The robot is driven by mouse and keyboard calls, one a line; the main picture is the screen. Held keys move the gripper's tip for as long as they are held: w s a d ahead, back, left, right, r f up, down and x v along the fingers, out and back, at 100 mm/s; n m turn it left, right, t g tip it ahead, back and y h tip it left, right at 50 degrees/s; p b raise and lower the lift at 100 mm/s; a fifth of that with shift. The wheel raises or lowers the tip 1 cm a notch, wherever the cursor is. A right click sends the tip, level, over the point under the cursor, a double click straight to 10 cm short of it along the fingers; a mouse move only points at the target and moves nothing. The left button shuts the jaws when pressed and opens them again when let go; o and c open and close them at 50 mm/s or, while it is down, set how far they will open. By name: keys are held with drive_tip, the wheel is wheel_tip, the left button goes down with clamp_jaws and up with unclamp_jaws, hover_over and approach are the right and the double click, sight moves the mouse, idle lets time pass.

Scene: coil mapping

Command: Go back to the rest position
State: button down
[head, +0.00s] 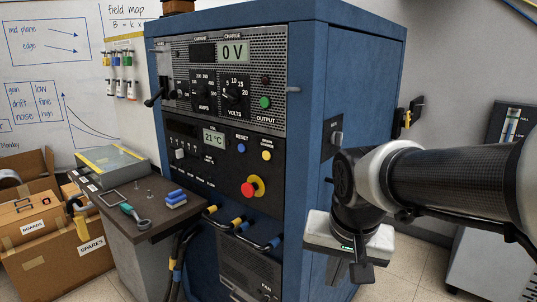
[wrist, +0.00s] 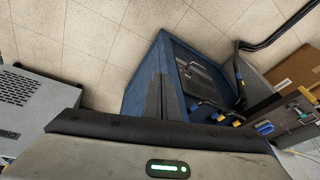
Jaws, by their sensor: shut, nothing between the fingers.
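My gripper (head: 350,272) hangs at the right of the head view, in front of the right side of the blue cabinet (head: 310,60). Its fingers are together and hold nothing. In the wrist view the closed fingers (wrist: 159,98) show at the middle, above the gripper's pale body with its green light. The blue cabinet also shows in the wrist view (wrist: 138,88), beyond the fingers. Its front carries a display reading 0 V, a display reading 21 °C, several knobs and a red stop button (head: 250,188).
A bench (head: 155,225) at the cabinet's left bears a green-handled tool (head: 133,216) and blue items (head: 176,198). Boxes (head: 50,262) stand at the far left. A grey unit (head: 478,268) stands at the right. Black hoses (head: 185,248) run down the cabinet's front. Some tiled floor is clear.

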drive_tip(key=s+d+r+n+t, duration=0.2)
drive_tip(key=s+r+n, duration=0.1)
drive_tip(key=s, duration=0.6)
wheel_tip(320, 180, up, 28)
drive_tip(key=p, duration=2.8)
